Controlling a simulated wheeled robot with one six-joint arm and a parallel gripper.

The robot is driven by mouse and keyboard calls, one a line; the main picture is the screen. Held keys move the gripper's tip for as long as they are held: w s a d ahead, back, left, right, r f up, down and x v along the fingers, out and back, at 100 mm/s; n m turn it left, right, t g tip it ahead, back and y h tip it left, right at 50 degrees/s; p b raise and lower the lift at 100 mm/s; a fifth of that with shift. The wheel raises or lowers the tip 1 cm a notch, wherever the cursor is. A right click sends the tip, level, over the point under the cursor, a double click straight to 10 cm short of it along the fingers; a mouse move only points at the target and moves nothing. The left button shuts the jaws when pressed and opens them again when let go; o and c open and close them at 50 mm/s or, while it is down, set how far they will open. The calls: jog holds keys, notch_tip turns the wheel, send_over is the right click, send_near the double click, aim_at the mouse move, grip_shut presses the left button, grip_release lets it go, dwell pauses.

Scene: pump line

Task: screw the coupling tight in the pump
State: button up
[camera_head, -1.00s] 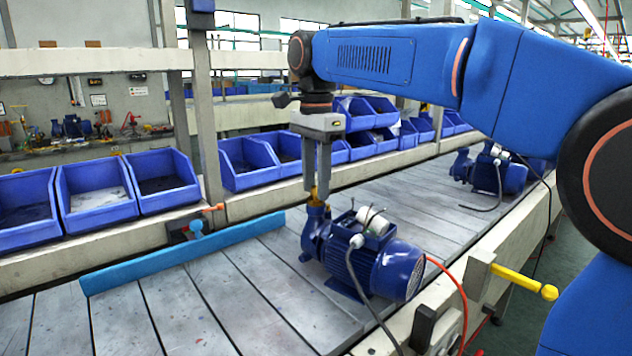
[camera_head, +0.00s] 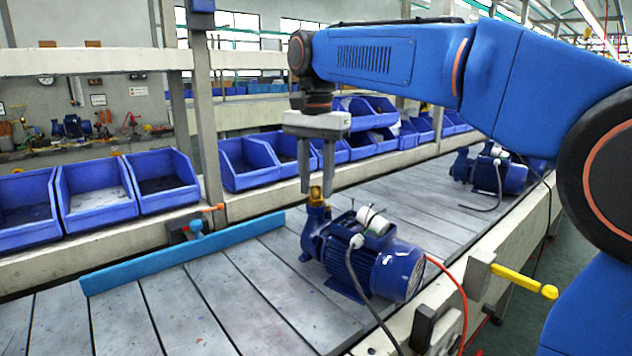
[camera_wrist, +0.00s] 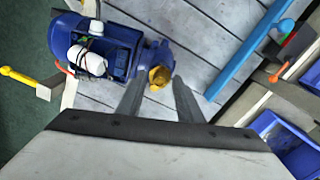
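The brass coupling (camera_head: 316,196) stands upright in the port on top of the blue pump (camera_head: 372,262). It also shows in the wrist view (camera_wrist: 160,77), at the end of the pump (camera_wrist: 105,48). My gripper (camera_head: 316,188) points straight down over the coupling. Its two fingers are apart, with the coupling's top between or just below their tips. In the wrist view the fingertips (camera_wrist: 157,80) lie on either side of the coupling, with a gap at each side. How deep the coupling sits in the port is hidden.
The pump stands on the slatted conveyor (camera_head: 220,300). A blue rail (camera_head: 180,253) lies to its left, with blue bins (camera_head: 97,190) behind. A second pump (camera_head: 490,170) stands farther along. A yellow handle (camera_head: 525,282) sticks out at the right edge.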

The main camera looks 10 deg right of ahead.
jog(key=shift+n, duration=0.8)
jog(key=shift+n, duration=1.7)
jog(key=shift+c, duration=0.6)
grip_shut()
jog(key=shift+m, duration=1.7)
jog(key=m, duration=0.3)
